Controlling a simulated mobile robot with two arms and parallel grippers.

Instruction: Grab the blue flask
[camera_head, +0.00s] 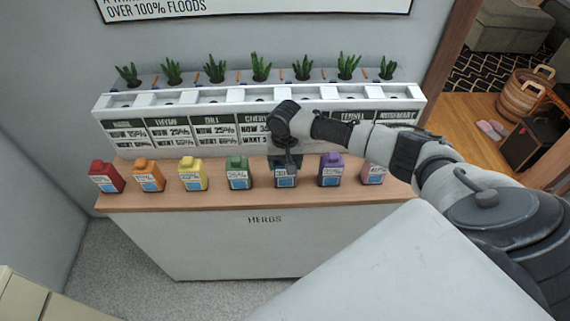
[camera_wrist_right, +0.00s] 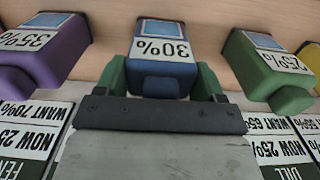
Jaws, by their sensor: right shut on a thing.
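The blue flask (camera_head: 285,181) stands on the wooden counter top, between the green flask (camera_head: 237,172) and the purple flask (camera_head: 330,170). Its label reads 30% in the right wrist view (camera_wrist_right: 160,50). My right gripper (camera_head: 286,165) reaches down over it from above and hides its upper part in the head view. In the right wrist view the gripper's two fingers (camera_wrist_right: 162,82) sit one on each side of the blue flask, shut on it. The flask looks upright and still at the counter. My left gripper is not in view.
Red (camera_head: 106,177), orange (camera_head: 149,175), yellow (camera_head: 193,174) and pink (camera_head: 373,170) flasks share the row on the counter (camera_head: 220,200). Behind them rises a white planter rack (camera_head: 180,107) with price signs and several green plants. The green and purple flasks stand close on either side.

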